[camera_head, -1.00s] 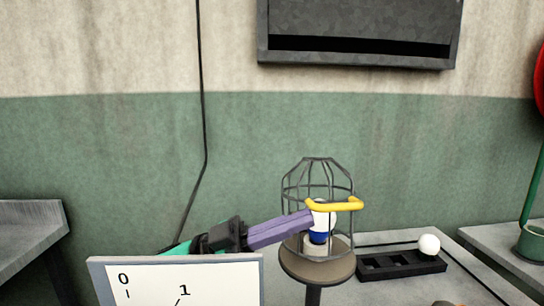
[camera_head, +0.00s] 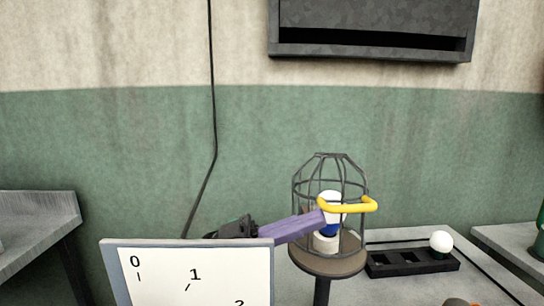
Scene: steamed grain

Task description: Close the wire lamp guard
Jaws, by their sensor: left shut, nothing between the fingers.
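The wire lamp guard (camera_head: 318,172) is a dark wire cage standing on a round brown base on a post. Its yellow handle (camera_head: 350,206) sticks out on the front side. A white and blue lamp (camera_head: 331,227) stands inside the cage. My left gripper (camera_head: 322,222), with purple fingers, is shut and empty. Its tips are at the left end of the yellow handle in the picture; I cannot tell whether they touch it. The seam of the guard is too fine to make out.
A white sign with numbers (camera_head: 175,290) stands in front and hides part of my left arm. A black tray (camera_head: 395,265) with a white ball (camera_head: 441,241) lies on the table right of the lamp. A dark wall box (camera_head: 370,28) hangs above.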

